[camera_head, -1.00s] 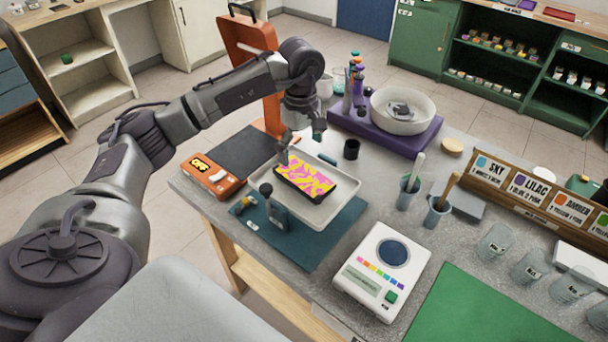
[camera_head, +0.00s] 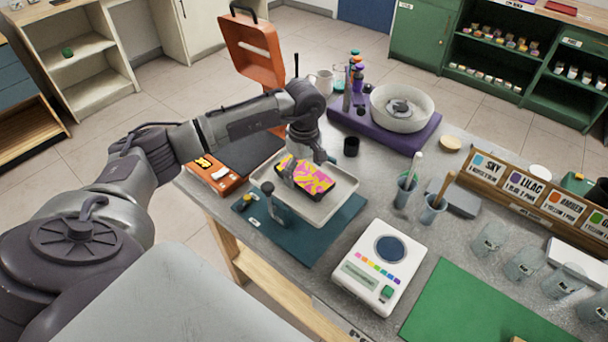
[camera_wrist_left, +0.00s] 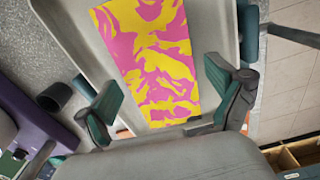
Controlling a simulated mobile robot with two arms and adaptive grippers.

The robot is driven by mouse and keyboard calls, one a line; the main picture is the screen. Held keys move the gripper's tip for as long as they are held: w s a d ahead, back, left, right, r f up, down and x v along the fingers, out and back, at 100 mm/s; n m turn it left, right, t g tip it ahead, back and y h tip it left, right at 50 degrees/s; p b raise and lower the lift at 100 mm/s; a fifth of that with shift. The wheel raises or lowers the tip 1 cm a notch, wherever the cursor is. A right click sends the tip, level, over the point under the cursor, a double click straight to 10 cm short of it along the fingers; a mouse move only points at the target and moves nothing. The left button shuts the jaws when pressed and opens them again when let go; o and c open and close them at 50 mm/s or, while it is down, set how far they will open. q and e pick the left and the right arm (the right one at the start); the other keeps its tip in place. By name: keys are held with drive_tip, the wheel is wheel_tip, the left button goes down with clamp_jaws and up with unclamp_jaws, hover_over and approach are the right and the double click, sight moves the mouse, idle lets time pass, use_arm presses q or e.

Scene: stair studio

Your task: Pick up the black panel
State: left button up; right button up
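A flat panel (camera_head: 316,182) with black sides and a pink-and-yellow marbled top lies in a shallow pale tray (camera_head: 322,221). In the left wrist view the panel (camera_wrist_left: 152,62) runs up the middle of the picture, with the tray's bare floor (camera_wrist_left: 212,28) beside it. My left gripper (camera_head: 306,166) is low over the panel, covering its far left part in the head view. In the left wrist view the gripper's (camera_wrist_left: 163,100) teal-padded fingers are spread, one on each side of the panel, with gaps visible. Contact with the tray is unclear. My right gripper is not in view.
The tray rests on a teal mat (camera_head: 305,253), with a dark upright tool (camera_head: 276,207) at its near left. An orange press (camera_head: 222,178) stands left, a black cup (camera_head: 351,147) and purple-based wheel (camera_head: 415,143) behind, and a white scale (camera_head: 378,268) at front right.

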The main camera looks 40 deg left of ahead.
use_arm(q)
drive_tip(key=c, duration=0.9)
drive_tip(key=shift+r, duration=0.15)
